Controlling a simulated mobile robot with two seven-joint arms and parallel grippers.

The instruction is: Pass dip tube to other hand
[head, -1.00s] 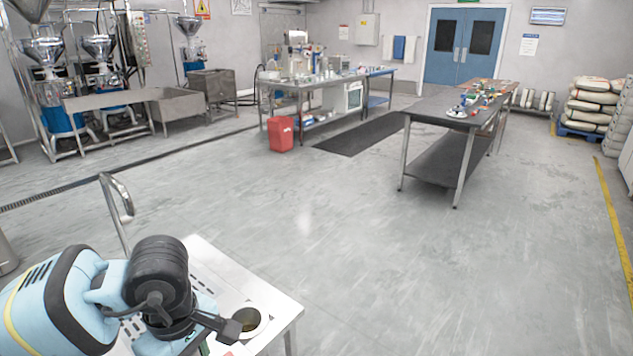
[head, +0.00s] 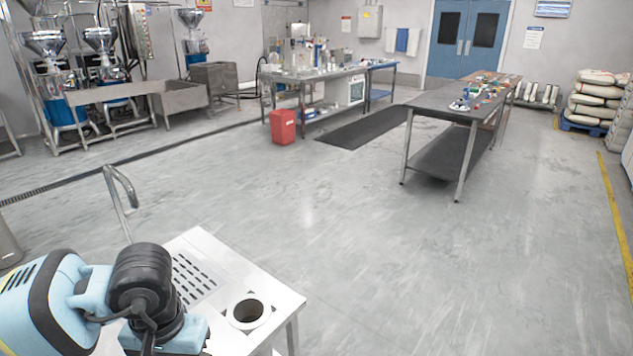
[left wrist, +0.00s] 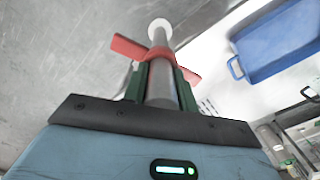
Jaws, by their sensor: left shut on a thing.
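A grey dip tube (left wrist: 161,85) with a round white end stands out from my left gripper (left wrist: 160,78) in the left wrist view. The green-sided fingers are shut on it. A red piece with two wings (left wrist: 128,47) sits across the tube just beyond the fingers. In the head view only my left arm shows at the lower left; its gripper and the tube are hidden or out of frame there. My right gripper is in neither view.
A white table (head: 215,252) with a slotted area and a round hole (head: 248,311) stands beside my left arm. A blue tray (left wrist: 280,45) shows in the left wrist view. Farther off are a dark table (head: 440,112) and a red bin (head: 283,126). Open floor lies between.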

